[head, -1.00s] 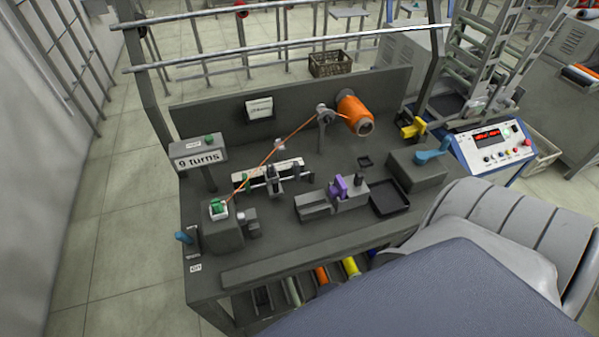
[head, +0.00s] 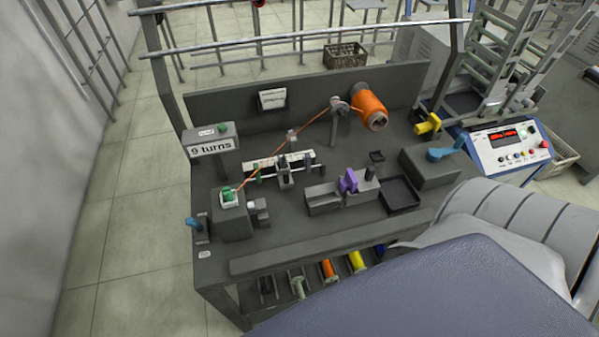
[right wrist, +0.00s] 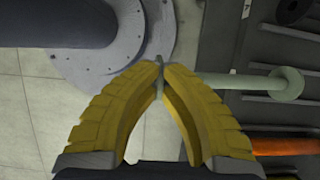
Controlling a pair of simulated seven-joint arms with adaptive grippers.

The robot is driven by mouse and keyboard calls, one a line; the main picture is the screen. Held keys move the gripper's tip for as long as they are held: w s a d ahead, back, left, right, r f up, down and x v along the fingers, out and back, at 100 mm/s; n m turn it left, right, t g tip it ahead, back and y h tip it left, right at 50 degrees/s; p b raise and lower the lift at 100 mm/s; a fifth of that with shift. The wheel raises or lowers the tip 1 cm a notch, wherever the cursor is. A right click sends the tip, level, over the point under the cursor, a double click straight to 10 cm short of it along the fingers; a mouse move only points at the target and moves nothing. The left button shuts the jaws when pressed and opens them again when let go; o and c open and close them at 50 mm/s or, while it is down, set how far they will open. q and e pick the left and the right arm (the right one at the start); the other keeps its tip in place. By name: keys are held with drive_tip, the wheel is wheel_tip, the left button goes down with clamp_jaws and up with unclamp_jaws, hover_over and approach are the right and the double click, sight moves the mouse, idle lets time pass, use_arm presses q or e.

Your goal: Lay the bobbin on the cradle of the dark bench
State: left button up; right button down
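The dark bench (head: 300,242) fills the middle of the head view. A block with a purple lever (head: 348,182) and a slotted dark block (head: 322,197) stand side by side on it; I cannot tell which fitting is the cradle. A pale green bobbin (head: 298,284) shows under the bench's front edge, and in the right wrist view (right wrist: 240,83) it lies crosswise. My right gripper (right wrist: 159,72) has yellow fingers, nearly together around a thin grey-green edge that looks like the bobbin's near flange. The right finger hides part of its barrel. My left gripper is in neither view.
Orange (head: 328,271) and yellow (head: 356,262) bobbins lie beside the green one. An orange wire spool (head: 369,110) feeds wire across the bench to a small block (head: 232,217). A "9 turns" sign (head: 211,147), black tray (head: 401,193) and control box (head: 507,145) stand nearby.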

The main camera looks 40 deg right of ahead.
drive_tip(key=w+d, duration=0.2)
drive_tip(key=w, duration=0.3)
drive_tip(key=w+d, duration=0.2)
drive_tip(key=w, duration=0.3)
drive_tip(key=w+d, duration=0.2)
drive_tip(key=w, duration=0.3)
drive_tip(key=shift+w, duration=0.35)
drive_tip(key=shift+w+d+f, duration=0.15)
drive_tip(key=shift+w+f, duration=0.05)
drive_tip(key=shift+w, duration=0.4)
drive_tip(key=shift+s, duration=0.1)
drive_tip(key=shift+s+a+r, duration=0.2)
drive_tip(key=shift+s+a, duration=0.05)
drive_tip(key=shift+s, duration=0.35)
drive_tip(key=s+a, duration=0.1)
drive_tip(key=s, duration=0.3)
drive_tip(key=s+a, duration=0.2)
drive_tip(key=s, duration=0.3)
drive_tip(key=s+a, duration=0.2)
drive_tip(key=s, duration=0.3)
drive_tip(key=shift+a, duration=0.15)
drive_tip(key=shift+s, duration=0.1)
